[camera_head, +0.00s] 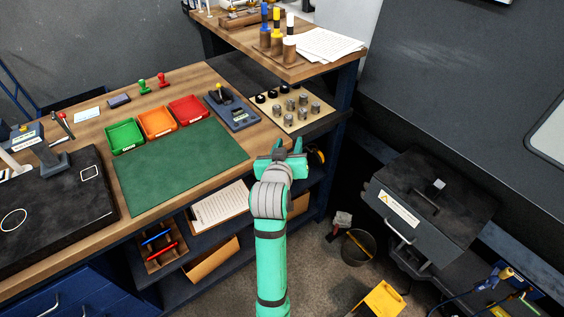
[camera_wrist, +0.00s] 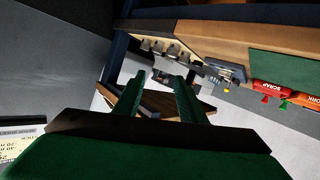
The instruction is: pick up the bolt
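I cannot pick out a bolt for certain in either view. Several small metal cylinders (camera_head: 290,105) stand on a pale board on the bench, too small to identify as bolts. A small pale block (camera_head: 439,184) lies on the dark machine lid at the right. My gripper (camera_head: 289,146) is in front of the bench's right end, over the gap beside the shelves. In the wrist view my gripper (camera_wrist: 161,80) shows its two green fingers apart with nothing between them.
The bench holds a green mat (camera_head: 180,165), a green tray (camera_head: 125,136), an orange tray (camera_head: 157,122) and a red tray (camera_head: 189,109). A raised shelf (camera_head: 331,66) stands behind. A dark machine (camera_head: 425,205) and a bucket (camera_head: 358,247) are at the right.

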